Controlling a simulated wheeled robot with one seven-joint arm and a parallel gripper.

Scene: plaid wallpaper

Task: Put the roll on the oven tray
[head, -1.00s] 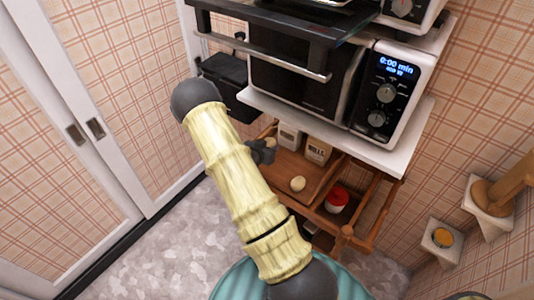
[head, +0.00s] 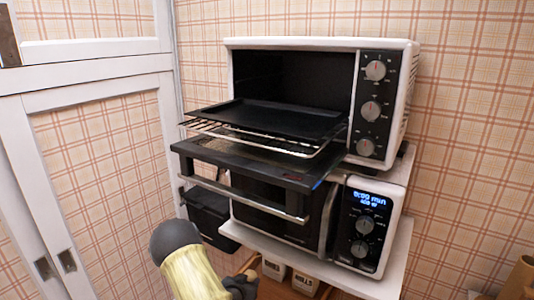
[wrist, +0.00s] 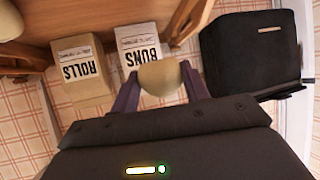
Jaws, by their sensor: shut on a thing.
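The roll (wrist: 160,77) is a small rounded tan piece between the two purple fingers of my gripper (wrist: 162,84) in the wrist view. The gripper is shut on it. In the head view my gripper (head: 240,285) is at the bottom edge, below the ovens and mostly cut off. The oven tray (head: 265,118) is flat, black and bare. It lies on a wire rack (head: 225,134) that sticks out of the upper white oven (head: 320,43). The oven's door (head: 255,163) is folded down below the rack.
A microwave (head: 362,235) with a lit display stands under the oven on a white shelf (head: 340,278). Boxes marked ROLLS (wrist: 78,80) and BUNS (wrist: 135,45) stand near the gripper. A black container (wrist: 250,55) is to their right.

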